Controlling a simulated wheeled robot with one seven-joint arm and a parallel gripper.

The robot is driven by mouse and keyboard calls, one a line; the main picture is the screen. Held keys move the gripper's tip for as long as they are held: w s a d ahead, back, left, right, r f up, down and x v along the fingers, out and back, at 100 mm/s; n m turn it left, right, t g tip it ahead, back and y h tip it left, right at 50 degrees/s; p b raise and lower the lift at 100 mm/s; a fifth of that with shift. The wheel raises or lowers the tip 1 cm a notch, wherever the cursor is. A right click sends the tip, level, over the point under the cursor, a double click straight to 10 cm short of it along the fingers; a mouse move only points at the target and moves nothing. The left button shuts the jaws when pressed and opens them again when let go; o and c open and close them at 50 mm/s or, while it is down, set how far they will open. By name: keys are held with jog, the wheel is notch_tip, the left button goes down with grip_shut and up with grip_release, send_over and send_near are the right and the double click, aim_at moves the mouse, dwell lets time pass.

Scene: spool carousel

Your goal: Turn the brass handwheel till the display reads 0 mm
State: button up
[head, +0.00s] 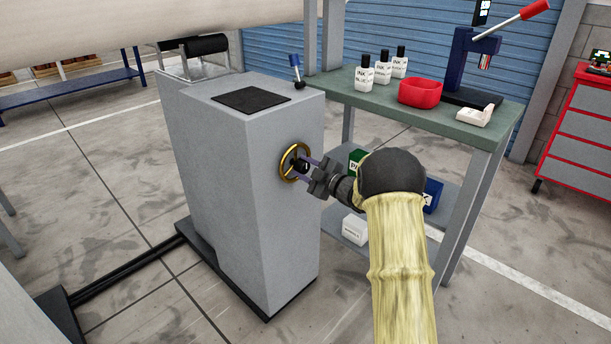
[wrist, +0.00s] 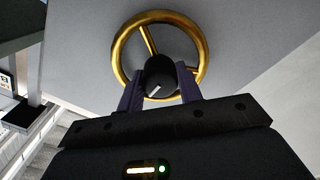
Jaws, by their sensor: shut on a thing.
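The brass handwheel (head: 284,166) is on the side of a grey cabinet (head: 230,160). It shows as a gold ring with spokes in the wrist view (wrist: 203,55). My gripper (head: 306,165) reaches it from the right, its two purple fingers either side of the black hub (wrist: 160,72) at the wheel's centre. The fingers (wrist: 160,88) are shut on this hub, which has a pale mark on its face. No display with a reading can be made out in either view.
A green-topped bench (head: 480,134) stands right of the cabinet, with ink bottles (head: 383,72), a red bowl (head: 420,92) and a dark blue press (head: 472,65). A small lever (head: 296,70) and a black pad (head: 250,100) are on the cabinet top.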

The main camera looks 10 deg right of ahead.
jog(key=n+b, duration=0.2)
jog(key=shift+d+f+n, duration=0.1)
jog(key=shift+f+n, duration=0.25)
jog(key=shift+n, duration=0.05)
jog(key=shift+r+n+b, duration=0.15)
jog(key=shift+n+b, duration=1.45)
jog(key=shift+b, duration=0.05)
jog(key=o, duration=1)
jog(key=shift+r, duration=0.1)
jog(key=p+v, duration=0.3)
jog(key=v, duration=1.4)
jog(key=shift+s+p, duration=0.2)
jog(key=shift+p, duration=0.1)
jog(key=shift+d, duration=0.1)
